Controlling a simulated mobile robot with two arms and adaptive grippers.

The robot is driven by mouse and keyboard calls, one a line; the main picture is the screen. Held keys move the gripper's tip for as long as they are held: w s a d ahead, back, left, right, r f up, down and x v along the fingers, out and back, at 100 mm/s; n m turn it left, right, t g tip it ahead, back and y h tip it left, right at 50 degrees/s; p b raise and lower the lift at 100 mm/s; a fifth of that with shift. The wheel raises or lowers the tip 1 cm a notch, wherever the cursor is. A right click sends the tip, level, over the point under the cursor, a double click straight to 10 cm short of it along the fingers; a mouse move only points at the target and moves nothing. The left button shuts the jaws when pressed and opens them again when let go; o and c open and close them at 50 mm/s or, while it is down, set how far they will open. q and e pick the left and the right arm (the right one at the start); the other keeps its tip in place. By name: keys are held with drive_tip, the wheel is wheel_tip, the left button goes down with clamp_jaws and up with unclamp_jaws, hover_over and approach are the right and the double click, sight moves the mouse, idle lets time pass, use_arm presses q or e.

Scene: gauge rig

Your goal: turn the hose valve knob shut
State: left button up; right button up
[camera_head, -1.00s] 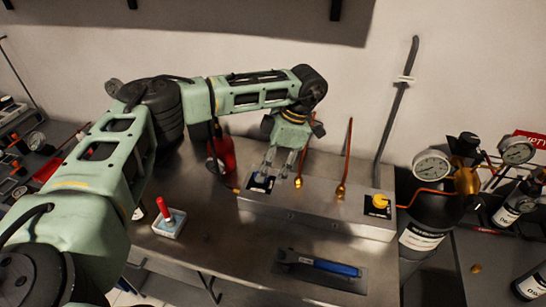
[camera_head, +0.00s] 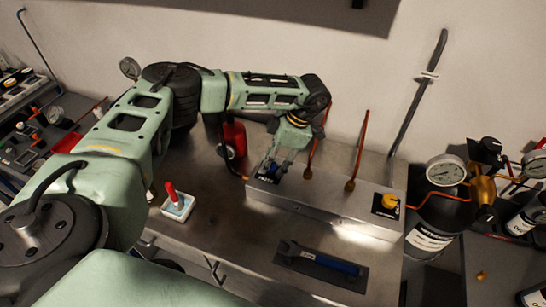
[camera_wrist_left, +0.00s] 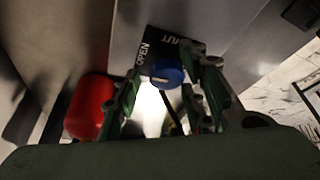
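The blue hose valve knob (camera_wrist_left: 167,73) sits on a black plate lettered OPEN and SHUT (camera_wrist_left: 150,48) in the left wrist view. In the head view the knob (camera_head: 279,173) is small and partly hidden, at the left end of the grey metal box (camera_head: 330,205). My left gripper (camera_head: 274,164) points down at it. In the left wrist view the gripper (camera_wrist_left: 168,78) is open, with one finger on each side of the knob. I cannot tell whether the fingers touch it. My right gripper is not in view.
A yellow knob (camera_head: 390,201) is on the box's right end. Copper pipes (camera_head: 359,150) rise behind the box. A red bottle (camera_head: 234,140) stands left of the gripper. A red-handled joystick (camera_head: 177,201) and a blue-handled tool (camera_head: 330,263) are on the bench in front.

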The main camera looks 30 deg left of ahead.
use_arm(q)
drive_tip(key=shift+s, duration=0.1)
drive_tip(key=shift+r, duration=0.15)
clamp_jaws()
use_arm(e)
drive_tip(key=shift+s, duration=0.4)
